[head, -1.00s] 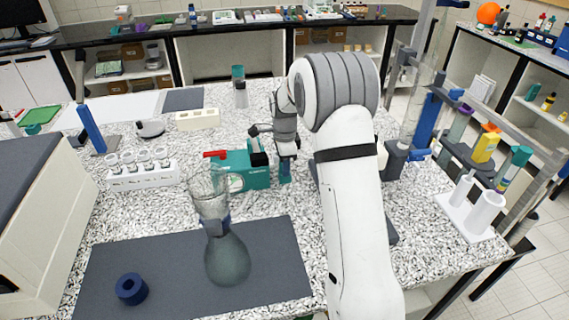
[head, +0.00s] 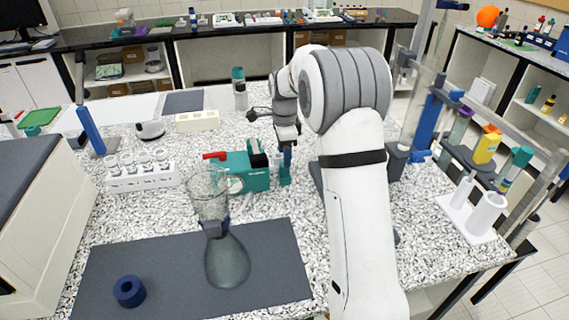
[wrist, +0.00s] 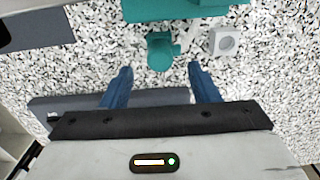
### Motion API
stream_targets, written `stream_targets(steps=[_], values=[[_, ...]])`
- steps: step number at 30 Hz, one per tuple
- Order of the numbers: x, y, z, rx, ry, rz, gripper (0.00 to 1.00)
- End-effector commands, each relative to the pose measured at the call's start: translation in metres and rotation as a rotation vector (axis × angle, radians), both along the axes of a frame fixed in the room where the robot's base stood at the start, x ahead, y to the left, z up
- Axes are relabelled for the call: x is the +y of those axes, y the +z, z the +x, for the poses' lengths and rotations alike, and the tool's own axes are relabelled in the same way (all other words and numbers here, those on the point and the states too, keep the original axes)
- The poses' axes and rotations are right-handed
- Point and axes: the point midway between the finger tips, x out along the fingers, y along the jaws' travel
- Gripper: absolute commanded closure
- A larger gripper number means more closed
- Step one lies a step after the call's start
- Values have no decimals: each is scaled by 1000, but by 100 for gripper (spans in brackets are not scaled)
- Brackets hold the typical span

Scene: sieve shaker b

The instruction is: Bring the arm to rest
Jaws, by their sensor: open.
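My gripper (wrist: 160,74) is open and empty, with its two blue fingers apart in the wrist view. In the head view it (head: 286,158) points down over the bench beside the teal sieve shaker (head: 250,178), partly hidden by my own wrist. A small teal knob-like part (wrist: 160,52) lies just beyond the fingertips in the wrist view, near the larger teal body (wrist: 185,8). In the head view a teal post (head: 285,178) stands below my fingers. I cannot tell whether they touch it.
A glass funnel vessel (head: 210,195) stands over the dark mat (head: 120,265), with a blue ring (head: 129,291) nearby. A white rack with several cups (head: 142,178) is at left. A blue column (head: 428,120) and white cylinders (head: 487,213) stand at right. A grey slab (wrist: 60,103) lies under my gripper.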

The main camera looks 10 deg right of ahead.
Motion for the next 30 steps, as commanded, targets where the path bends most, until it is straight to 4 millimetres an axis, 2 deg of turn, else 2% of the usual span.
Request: stream_targets(steps=[3, 6, 16, 20, 23, 30], values=[[0, 15, 1, -1, 0, 0, 45], [0, 22, 0, 0, 0, 0, 45], [0, 24, 0, 1, 1, 0, 45], [0, 30, -7, -6, 33, 0, 45], [0, 44, -23, -20, 113, -1, 45], [0, 82, -89, -74, 427, -18, 45]])
